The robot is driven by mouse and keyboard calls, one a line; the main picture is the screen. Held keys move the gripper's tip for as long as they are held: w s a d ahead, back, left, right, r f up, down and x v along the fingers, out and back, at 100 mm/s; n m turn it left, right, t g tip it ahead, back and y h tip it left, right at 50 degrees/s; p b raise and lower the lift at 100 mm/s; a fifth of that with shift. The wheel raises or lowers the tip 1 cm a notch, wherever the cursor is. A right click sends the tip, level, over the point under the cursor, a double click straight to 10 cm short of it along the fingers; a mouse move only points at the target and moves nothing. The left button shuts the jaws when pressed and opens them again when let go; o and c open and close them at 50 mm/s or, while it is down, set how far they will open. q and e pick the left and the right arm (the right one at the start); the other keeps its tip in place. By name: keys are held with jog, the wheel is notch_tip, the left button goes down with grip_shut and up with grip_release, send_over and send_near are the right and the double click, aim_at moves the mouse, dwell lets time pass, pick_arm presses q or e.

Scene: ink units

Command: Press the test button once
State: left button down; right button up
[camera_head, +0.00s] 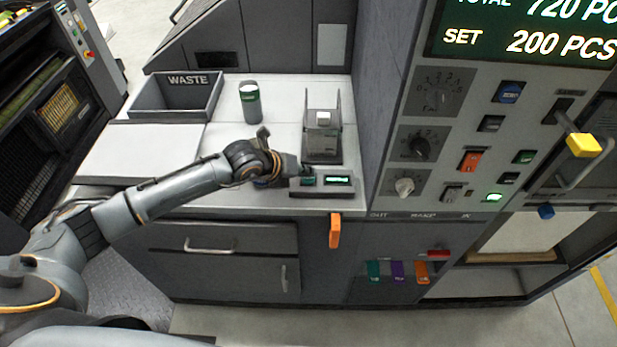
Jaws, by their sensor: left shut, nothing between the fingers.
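A low grey box (323,192) stands at the front edge of the worktop. It has a lit green display (338,181) on its right and a dark green button (308,182) on its left. I cannot read a label there, so I cannot confirm it is the test button. My left gripper (303,172) is shut and empty, with its tips right at the button. I cannot tell whether they touch it, and the gripper hides part of the box's left end. My right gripper is not in view.
A fixture with upright side plates (322,143) stands just behind the box. A green and white can (250,103) and a WASTE tray (147,98) are farther back left. A control panel (432,135) with knobs and switches rises at the right. An orange handle (335,230) hangs below the worktop edge.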

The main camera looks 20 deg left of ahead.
aim_at(306, 179)
pick_arm(q)
jog(key=shift+f+b, duration=0.3)
jog(key=shift+f, duration=0.1)
jog(key=shift+s+r, duration=0.1)
dwell(0.4)
jog(key=shift+r+p, duration=0.55)
jog(key=shift+r, duration=0.3)
jog(key=shift+r+p, duration=1.6)
jog(key=shift+r, duration=0.95)
